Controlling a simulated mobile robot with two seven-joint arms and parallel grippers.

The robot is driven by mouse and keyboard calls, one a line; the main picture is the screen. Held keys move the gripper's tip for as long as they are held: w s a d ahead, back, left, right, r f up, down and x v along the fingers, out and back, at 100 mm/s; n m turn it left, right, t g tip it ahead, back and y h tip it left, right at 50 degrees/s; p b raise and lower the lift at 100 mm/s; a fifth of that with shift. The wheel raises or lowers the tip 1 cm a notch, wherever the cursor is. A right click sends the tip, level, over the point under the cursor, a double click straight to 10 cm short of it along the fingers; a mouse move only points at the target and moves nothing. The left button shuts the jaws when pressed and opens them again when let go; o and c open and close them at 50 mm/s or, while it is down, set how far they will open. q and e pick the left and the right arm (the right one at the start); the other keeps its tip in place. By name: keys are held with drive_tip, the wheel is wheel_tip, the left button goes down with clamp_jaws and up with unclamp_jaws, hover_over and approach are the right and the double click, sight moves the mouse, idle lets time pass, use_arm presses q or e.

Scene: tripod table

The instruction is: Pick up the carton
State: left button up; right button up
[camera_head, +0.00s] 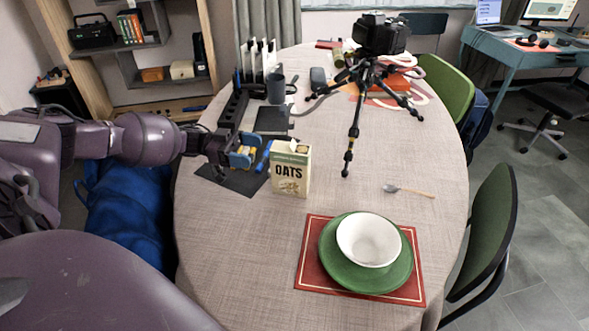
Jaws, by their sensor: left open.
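The carton (290,168) is a cream and green box marked OATS. It stands upright on the table (240,240), left of the table's middle. My left gripper (258,156) is just to the left of the carton, with its fingers pointing toward it. The gripper is open and a small gap seems to lie between it and the carton; contact is hard to tell. My right gripper is not in view.
A red placemat (311,262) with a green plate (330,270) and white bowl (368,240) lies in front. A spoon (410,191) lies to the right. A black tripod (355,130) with a camera stands behind. A dark mug (275,89) and black rack (233,108) stand behind the gripper.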

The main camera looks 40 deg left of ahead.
sight(284, 156)
use_arm(q)
drive_tip(key=shift+x, duration=4.7)
drive_tip(key=shift+w+f, duration=0.1)
drive_tip(key=shift+f, duration=0.05)
drive_tip(key=c, duration=1.2)
